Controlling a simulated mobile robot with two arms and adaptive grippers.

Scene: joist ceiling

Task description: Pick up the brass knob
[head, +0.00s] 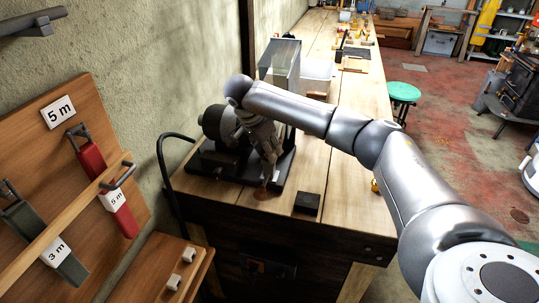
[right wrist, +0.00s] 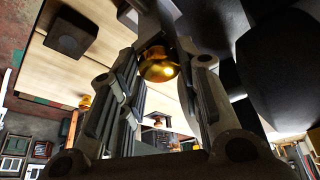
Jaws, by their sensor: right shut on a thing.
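The brass knob (right wrist: 160,68) is a shiny gold rounded piece in the right wrist view, between the tips of my right gripper's fingers. My right gripper (head: 271,158) is shut on it. In the head view the gripper reaches down over the dark bench machine (head: 215,120) by the wall, and the knob cannot be made out there. I cannot tell whether the knob is clear of the machine. My left gripper is in neither view.
A wooden rack (head: 92,150) with red and green tools is at the left.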

